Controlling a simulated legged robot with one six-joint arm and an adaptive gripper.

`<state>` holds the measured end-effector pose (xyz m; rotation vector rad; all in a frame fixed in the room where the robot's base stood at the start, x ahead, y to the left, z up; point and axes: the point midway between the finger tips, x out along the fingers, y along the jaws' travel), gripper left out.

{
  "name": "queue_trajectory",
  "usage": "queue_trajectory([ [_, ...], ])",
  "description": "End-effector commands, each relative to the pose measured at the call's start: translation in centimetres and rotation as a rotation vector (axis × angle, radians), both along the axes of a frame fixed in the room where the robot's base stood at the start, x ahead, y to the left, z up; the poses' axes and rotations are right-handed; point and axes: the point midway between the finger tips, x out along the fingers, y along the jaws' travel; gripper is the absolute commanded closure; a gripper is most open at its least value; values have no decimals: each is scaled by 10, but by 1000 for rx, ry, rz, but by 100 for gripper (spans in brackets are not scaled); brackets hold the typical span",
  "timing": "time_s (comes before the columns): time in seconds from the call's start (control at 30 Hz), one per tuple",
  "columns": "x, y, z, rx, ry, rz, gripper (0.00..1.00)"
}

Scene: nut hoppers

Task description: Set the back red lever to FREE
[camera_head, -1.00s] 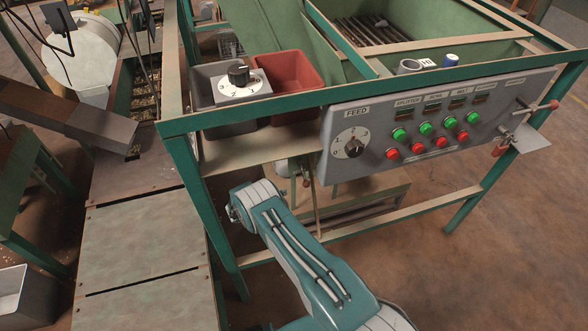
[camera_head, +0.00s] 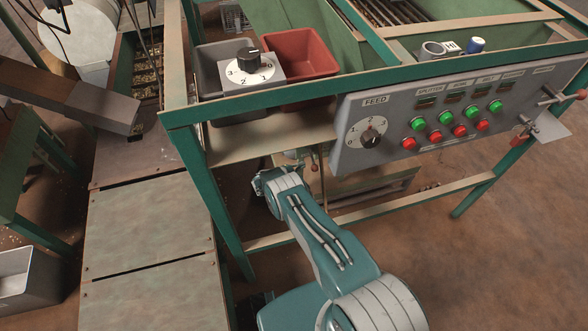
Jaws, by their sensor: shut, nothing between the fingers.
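No FREE mark is readable. My arm reaches forward under the frame's front bar. Its end is by the red-knobbed rod; my gripper's fingers are hidden.
The grey control panel (camera_head: 345,160) has a FEED dial (camera_head: 370,138) and green and red buttons. A grey bin (camera_head: 208,60) and red bin (camera_head: 320,60) sit behind the green bar, with another dial (camera_head: 250,66). Green posts flank my arm.

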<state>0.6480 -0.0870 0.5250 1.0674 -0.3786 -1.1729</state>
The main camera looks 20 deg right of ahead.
Motion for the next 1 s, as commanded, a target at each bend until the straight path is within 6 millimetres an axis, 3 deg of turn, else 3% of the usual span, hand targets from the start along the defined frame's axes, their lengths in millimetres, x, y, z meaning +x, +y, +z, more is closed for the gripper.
queue_trajectory([
  [0.3,6,-16,-2,-2,0,1,100],
  [1.0,-23,-21,16,-1,0,1,100],
])
